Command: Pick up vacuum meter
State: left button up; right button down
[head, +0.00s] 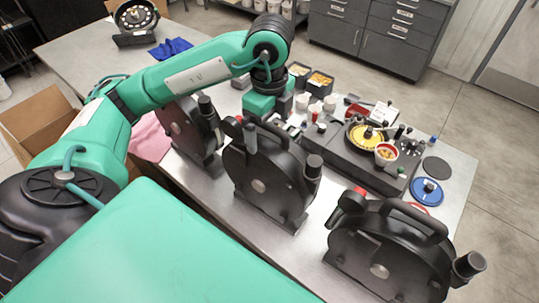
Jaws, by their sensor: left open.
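Three black, round vacuum meters stand upright in a row on the metal table: a left one (190,130), a middle one (262,190) and a right one (385,258). Each has a rounded disc body, and a carry handle shows on top of the middle and right ones. My left arm reaches over the left meter. My left gripper (284,112) is open and seen from above and behind, just beyond the top of the middle meter. Its fingertips are small and partly hidden, and I cannot tell whether they touch anything. My right gripper is not in view.
Behind the meters, a dark tray (350,150) holds a yellow disc (366,136) and small cups. A blue disc (427,191) lies at the right. Two dark bins (319,82) stand at the back. A blue cloth (171,48) and another round device (135,20) are on the far left table.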

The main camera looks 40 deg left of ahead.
aim_at(269, 139)
pick_arm(q)
jog(key=shift+f, duration=0.15)
jog(key=shift+f+p, duration=0.5)
jog(key=shift+f, duration=0.05)
notch_tip(269, 139, down, 3)
jog(key=shift+a+p, duration=0.1)
jog(key=shift+p, duration=0.75)
jog(key=shift+f, duration=0.4)
jog(key=c, duration=2.1)
jog(key=shift+w+r, duration=0.1)
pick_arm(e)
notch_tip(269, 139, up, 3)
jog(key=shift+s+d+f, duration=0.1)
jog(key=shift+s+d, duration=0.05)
